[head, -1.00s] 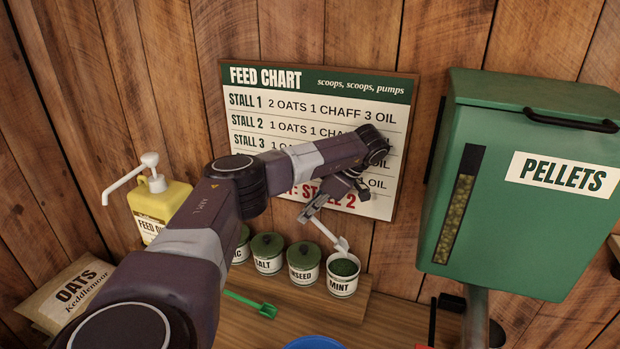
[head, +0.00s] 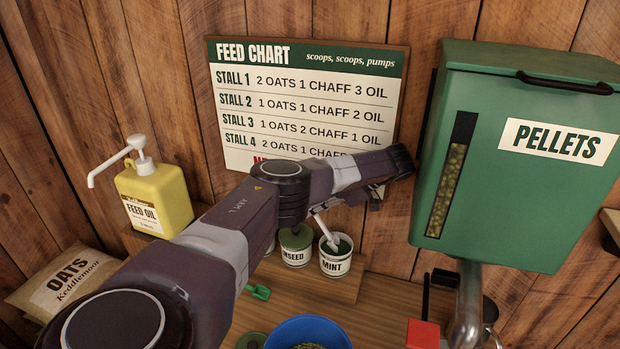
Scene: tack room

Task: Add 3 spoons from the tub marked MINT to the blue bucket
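The tub marked MINT (head: 335,267) stands open at the right end of the small shelf, with dark green contents. My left gripper (head: 322,209) is above and left of it, mostly hidden behind my arm. It appears shut on the handle of a white spoon (head: 327,232), which slants down to the right. The spoon's lower end is at the tub's mouth, over or in the green contents; its load cannot be made out. The blue bucket (head: 284,334) is at the bottom edge, partly cut off, with greenish feed inside. My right gripper is not in view.
A green scoop (head: 258,291) and a green lid (head: 250,341) lie left of the bucket. The pellet bin (head: 530,160), its grey pipe (head: 470,295) and a red block (head: 422,334) are at right. A feed oil pump (head: 155,200) stands left.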

